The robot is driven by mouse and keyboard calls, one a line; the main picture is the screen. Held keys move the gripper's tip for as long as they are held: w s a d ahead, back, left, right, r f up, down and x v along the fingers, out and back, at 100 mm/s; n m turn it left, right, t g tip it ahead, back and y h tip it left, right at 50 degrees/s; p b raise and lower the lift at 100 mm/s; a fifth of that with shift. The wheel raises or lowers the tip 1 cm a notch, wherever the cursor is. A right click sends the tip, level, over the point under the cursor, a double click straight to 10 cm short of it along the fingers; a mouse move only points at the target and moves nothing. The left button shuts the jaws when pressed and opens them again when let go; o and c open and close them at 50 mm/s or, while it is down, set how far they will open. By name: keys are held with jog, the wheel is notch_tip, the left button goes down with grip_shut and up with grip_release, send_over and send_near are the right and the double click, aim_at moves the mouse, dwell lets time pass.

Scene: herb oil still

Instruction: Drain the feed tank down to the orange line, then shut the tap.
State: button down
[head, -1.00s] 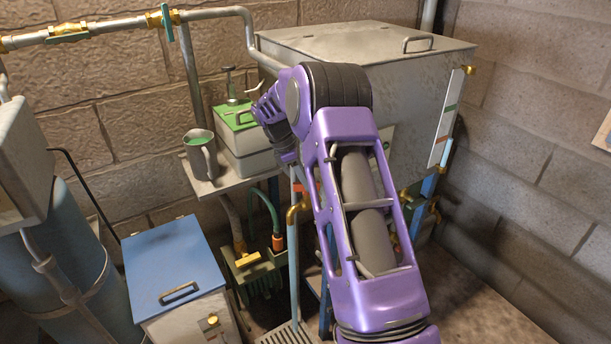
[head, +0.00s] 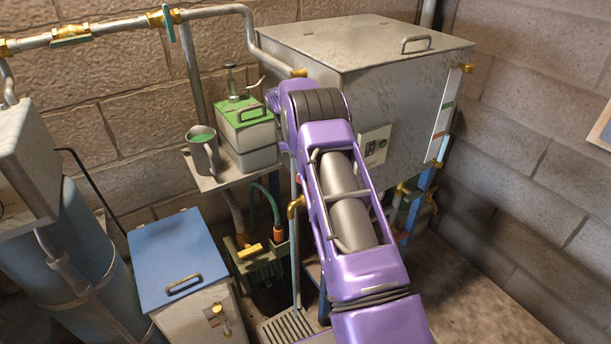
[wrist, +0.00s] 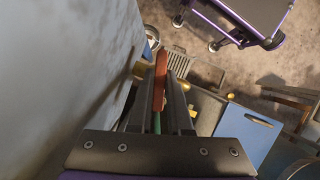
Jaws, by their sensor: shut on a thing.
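The feed tank (head: 410,95) is a large grey metal box at the back in the head view. A pale gauge strip (head: 441,130) with small coloured marks runs down its right side; the liquid level is too small to read surely. A brass spout (head: 295,206) shows below the tank, left of my arm. In the wrist view my gripper (wrist: 161,90) is shut on a red-orange lever (wrist: 160,78), close beside a grey wall-like surface. In the head view my own arm hides the gripper and the lever.
A floor grate (head: 287,327) lies below the spout. A blue-lidded cabinet (head: 178,255) stands to the left. A shelf (head: 205,180) holds a mug (head: 203,150) and a green-topped box (head: 245,130). Floor at the right is clear.

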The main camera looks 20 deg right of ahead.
jog(key=shift+m, duration=0.4)
jog(key=c, duration=0.8)
grip_release()
jog(key=shift+c, duration=0.2)
